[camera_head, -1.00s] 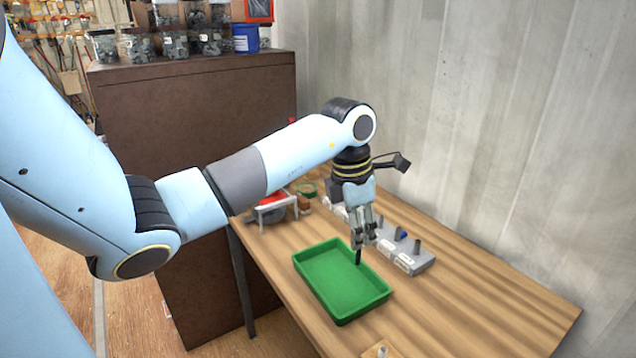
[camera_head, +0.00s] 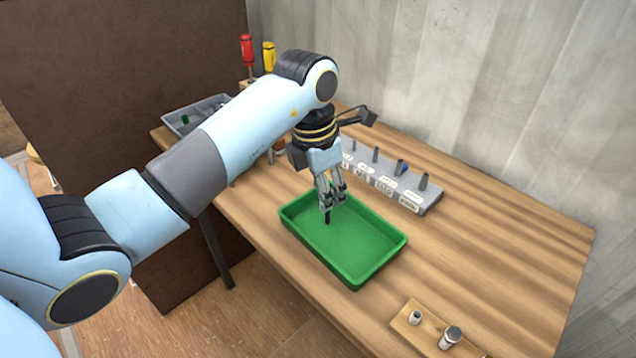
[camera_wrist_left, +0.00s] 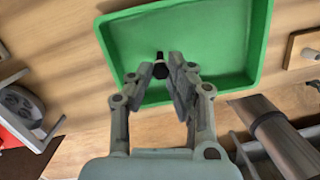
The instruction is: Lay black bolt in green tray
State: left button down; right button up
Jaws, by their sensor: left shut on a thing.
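The green tray (camera_head: 350,248) lies on the wooden table, and it also shows in the left wrist view (camera_wrist_left: 226,45). My left gripper (camera_head: 330,206) points down over the tray's far left part. It is shut on the black bolt (camera_head: 327,217), whose dark end sticks out below the fingertips. In the left wrist view the bolt (camera_wrist_left: 160,66) sits between the fingertips (camera_wrist_left: 164,72), with the tray floor behind it. I cannot tell whether the bolt touches the tray floor. My right gripper is not in view.
A grey labelled holder (camera_head: 425,198) with several upright pegs stands behind the tray. A wooden board (camera_head: 405,322) with metal fittings lies at the front right. A grey bin (camera_head: 185,118) and red and yellow screwdrivers (camera_head: 246,48) are at the far left. The table's right side is clear.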

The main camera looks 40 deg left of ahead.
pick_arm(q)
jog(key=shift+s+d, duration=0.15)
jog(key=shift+d+r, duration=0.2)
jog(key=shift+d, duration=0.05)
jog(key=shift+s+d+f, duration=0.1)
jog(key=shift+f, duration=0.05)
jog(key=c, duration=1.7)
grip_release()
jog(key=shift+f, duration=0.15)
jog(key=o, duration=0.4)
jog(key=shift+a, duration=0.25)
jog(key=shift+o, duration=0.2)
jog(key=shift+d, duration=0.1)
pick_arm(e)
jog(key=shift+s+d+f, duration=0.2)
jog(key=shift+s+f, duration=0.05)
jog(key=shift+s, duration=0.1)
